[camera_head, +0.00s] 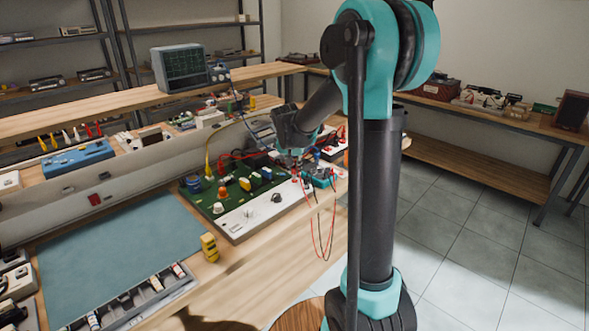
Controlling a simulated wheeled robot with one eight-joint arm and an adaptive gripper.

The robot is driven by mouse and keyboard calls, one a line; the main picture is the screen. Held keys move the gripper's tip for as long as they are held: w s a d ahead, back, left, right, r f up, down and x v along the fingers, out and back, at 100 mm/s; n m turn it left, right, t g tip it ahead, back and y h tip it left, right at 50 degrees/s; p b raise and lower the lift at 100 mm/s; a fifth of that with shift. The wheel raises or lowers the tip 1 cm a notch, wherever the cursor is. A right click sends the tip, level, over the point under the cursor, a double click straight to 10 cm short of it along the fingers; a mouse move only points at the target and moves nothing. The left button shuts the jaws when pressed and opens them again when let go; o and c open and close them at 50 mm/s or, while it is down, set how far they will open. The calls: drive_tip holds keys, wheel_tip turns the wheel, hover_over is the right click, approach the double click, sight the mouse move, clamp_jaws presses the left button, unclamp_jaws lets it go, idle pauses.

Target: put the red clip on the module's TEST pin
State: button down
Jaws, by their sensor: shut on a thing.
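The module looks to be the green board (207,196) with a white front panel (238,222), lying on the wooden bench. It carries blue, yellow and orange parts and dark knobs. My gripper (294,165) points down over the board's right end and is shut. A small red piece (295,179), which seems to be the red clip, shows at its fingertips. The TEST pin cannot be made out at this size, and I cannot tell whether the clip touches the panel.
A teal meter-like device (320,178) stands just right of my gripper, with red and black leads (320,235) hanging over the bench edge. A yellow block (209,247) stands in front of the board. A blue-green mat (115,250) lies left. An oscilloscope (180,67) sits on the shelf behind.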

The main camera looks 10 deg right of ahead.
drive_tip(key=shift+f, duration=0.8)
idle(1.3)
drive_tip(key=c, duration=1.4)
unclamp_jaws()
drive_tip(key=shift+o, duration=0.2)
drive_tip(key=shift+r, duration=0.1)
drive_tip(key=v, duration=1.1)
drive_tip(key=shift+s+r, duration=0.2)
drive_tip(key=shift+r, duration=0.15)
drive_tip(key=shift+a, duration=0.1)
drive_tip(key=s+d+f+n, duration=0.1)
drive_tip(key=s+d+f, duration=0.1)
drive_tip(key=s+f, duration=0.4)
drive_tip(key=s+d+f+n+y, duration=0.1)
drive_tip(key=s+f, duration=0.4)
drive_tip(key=s, duration=0.6)
drive_tip(key=s+d+f+n, duration=0.2)
drive_tip(key=s+f, duration=0.4)
drive_tip(key=s, duration=0.3)
drive_tip(key=shift+d+f+n+y, duration=0.3)
drive_tip(key=shift+d+n+y, duration=0.1)
drive_tip(key=shift+d, duration=0.05)
